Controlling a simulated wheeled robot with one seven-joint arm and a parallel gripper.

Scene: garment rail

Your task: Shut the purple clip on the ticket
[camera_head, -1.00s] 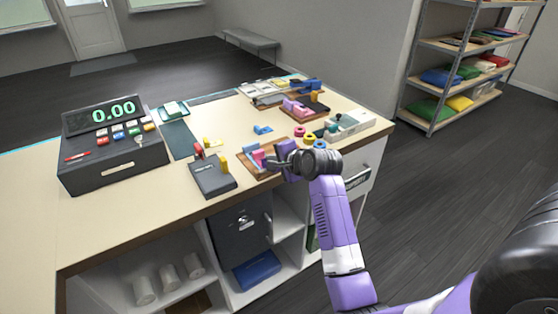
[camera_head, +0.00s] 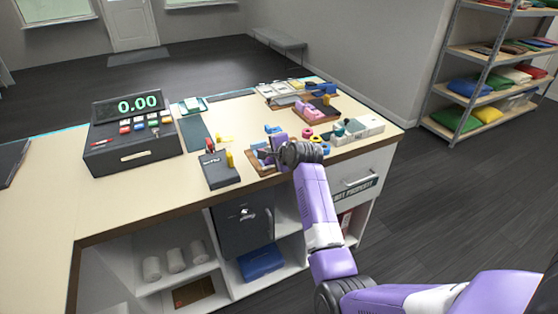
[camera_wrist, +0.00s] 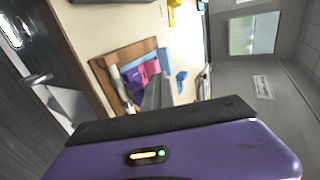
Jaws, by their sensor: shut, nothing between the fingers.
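A wooden board (camera_head: 254,168) lies near the front edge of the counter, partly behind my arm. In the wrist view the board (camera_wrist: 104,67) carries small pink (camera_wrist: 151,68) and blue (camera_wrist: 163,55) pieces. A purple-blue piece, likely the purple clip (camera_wrist: 136,84), shows just left of my fingers. I cannot tell whether it is open or shut. I cannot make out the ticket for sure. My gripper (camera_head: 265,154) is shut and empty, low over the board; in the wrist view its dark fingers (camera_wrist: 157,92) are close to the pieces, and contact is unclear.
A dark box (camera_head: 220,171) stands left of the board, and a cash register (camera_head: 130,137) further left. Coloured rings (camera_head: 308,133) and a pale tray (camera_head: 358,130) are to the right. Another board with pink pieces (camera_head: 305,110) lies behind. The counter's front left is clear.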

